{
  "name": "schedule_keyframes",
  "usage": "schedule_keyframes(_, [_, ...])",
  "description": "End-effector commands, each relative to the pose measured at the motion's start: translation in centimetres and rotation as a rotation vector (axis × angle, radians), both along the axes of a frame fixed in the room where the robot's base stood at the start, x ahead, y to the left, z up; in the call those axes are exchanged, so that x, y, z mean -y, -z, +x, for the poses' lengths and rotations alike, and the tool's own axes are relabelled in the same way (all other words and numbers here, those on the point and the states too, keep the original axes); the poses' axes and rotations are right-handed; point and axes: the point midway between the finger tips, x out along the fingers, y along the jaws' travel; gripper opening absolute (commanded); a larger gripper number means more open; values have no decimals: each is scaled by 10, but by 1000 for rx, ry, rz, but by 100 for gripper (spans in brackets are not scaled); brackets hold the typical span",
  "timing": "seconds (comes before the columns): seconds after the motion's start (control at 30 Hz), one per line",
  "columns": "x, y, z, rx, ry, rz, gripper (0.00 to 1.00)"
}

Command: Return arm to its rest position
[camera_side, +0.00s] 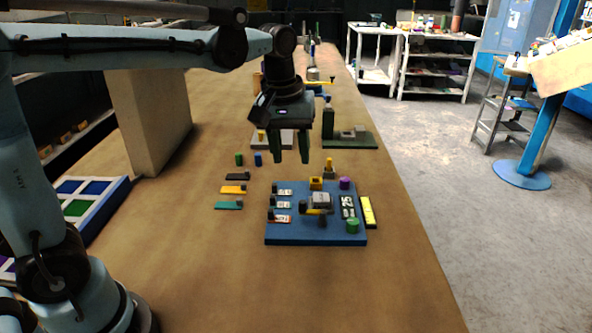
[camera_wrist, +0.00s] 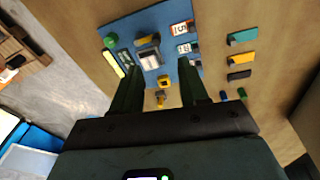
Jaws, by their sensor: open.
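My gripper (camera_side: 291,158) hangs fingers-down above the brown table, behind the blue board as seen in the side view. Its two dark green fingers are apart with nothing between them. In the wrist view the gripper (camera_wrist: 160,92) shows both fingers spread, with the board beyond them. The board also shows in the wrist view (camera_wrist: 125,25).
Teal (camera_side: 228,205), yellow (camera_side: 232,190) and dark (camera_side: 237,176) strips lie left of the board. Small green (camera_side: 239,159) and blue (camera_side: 258,159) cylinders stand behind them. A green base with a post (camera_side: 350,142) stands behind right. A beige block (camera_side: 150,120) and a compartment tray (camera_side: 85,215) are left.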

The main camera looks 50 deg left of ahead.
Motion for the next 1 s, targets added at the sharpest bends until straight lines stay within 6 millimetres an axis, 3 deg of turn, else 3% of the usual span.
schedule_keyframes(0.27, [-7,10,-52,215,265,64,44])
schedule_keyframes(0.5, [-11,34,-88,381,471,162,44])
schedule_keyframes(0.7, [-12,49,-102,458,568,223,44])
schedule_keyframes(1.0, [-12,52,-104,474,590,239,44])
